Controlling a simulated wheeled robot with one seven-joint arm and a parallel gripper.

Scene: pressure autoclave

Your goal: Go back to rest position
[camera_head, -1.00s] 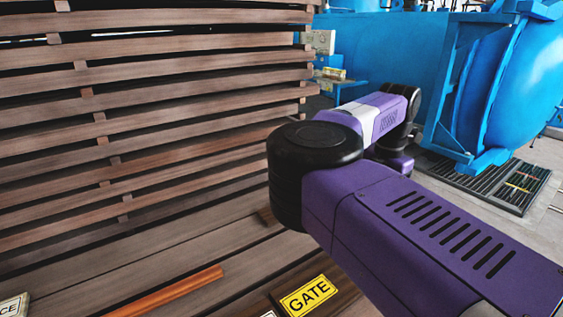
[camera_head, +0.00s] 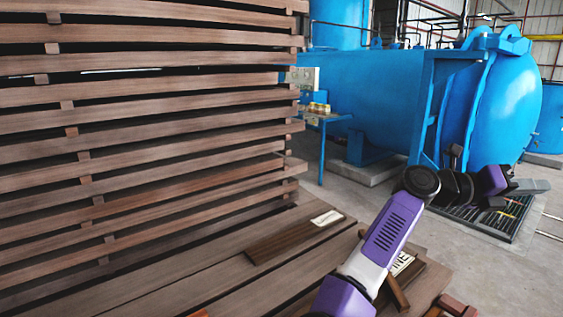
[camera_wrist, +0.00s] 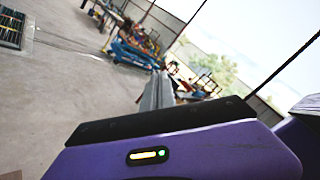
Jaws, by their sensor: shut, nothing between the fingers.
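My gripper (camera_head: 532,187) is at the right in the head view, small and partly hidden by my wrist parts. It appears shut and holds nothing. It is in the air in front of the blue autoclave (camera_head: 382,85), over the floor near the dark grate (camera_head: 489,219). My purple arm reaches up from the bottom middle to a black joint, then to the right. In the wrist view, my purple housing with a small lit indicator fills the bottom, and the fingers are not clearly made out.
A tall stack of spaced wooden boards (camera_head: 140,148) fills the left. Loose planks (camera_head: 290,237) lie in front of it, with a label plate partly behind my arm. A small blue table (camera_head: 322,118) stands by the autoclave. Grey floor (camera_head: 490,270) is open at the lower right.

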